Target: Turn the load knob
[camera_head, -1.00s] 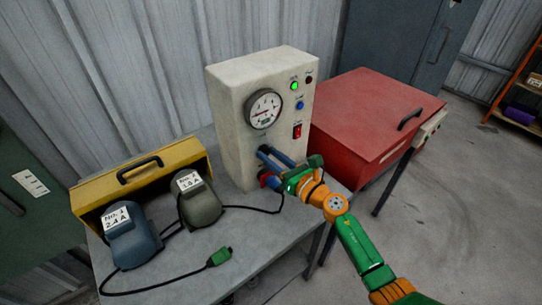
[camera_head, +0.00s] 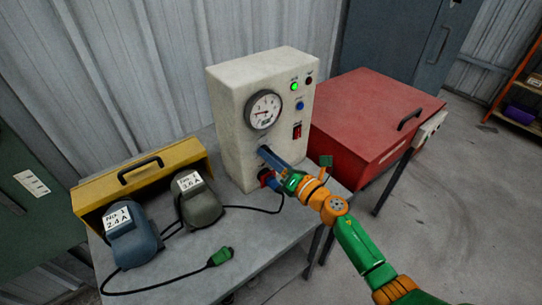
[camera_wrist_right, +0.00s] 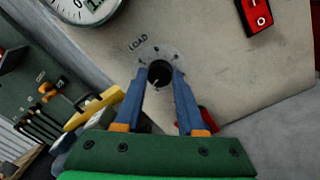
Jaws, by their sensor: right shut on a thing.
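The black load knob (camera_wrist_right: 159,74) sits on a grey dial plate marked LOAD in the right wrist view. It is on the front of the cream test box (camera_head: 230,108). My right gripper (camera_head: 265,153) reaches the box's front below the gauge. In the right wrist view its two blue fingers (camera_wrist_right: 159,78) are on either side of the knob and shut on it. In the head view the fingers hide the knob. A pale mark shows on the knob's face. My left gripper is not in view.
A round gauge (camera_head: 263,110) and a red switch (camera_head: 297,131) are on the box. A red case (camera_head: 365,115) stands at right. Two motor-like units, blue (camera_head: 135,245) and dark grey (camera_head: 200,210), and a yellow case (camera_head: 95,190) stand at left. A green plug (camera_head: 221,256) lies in front.

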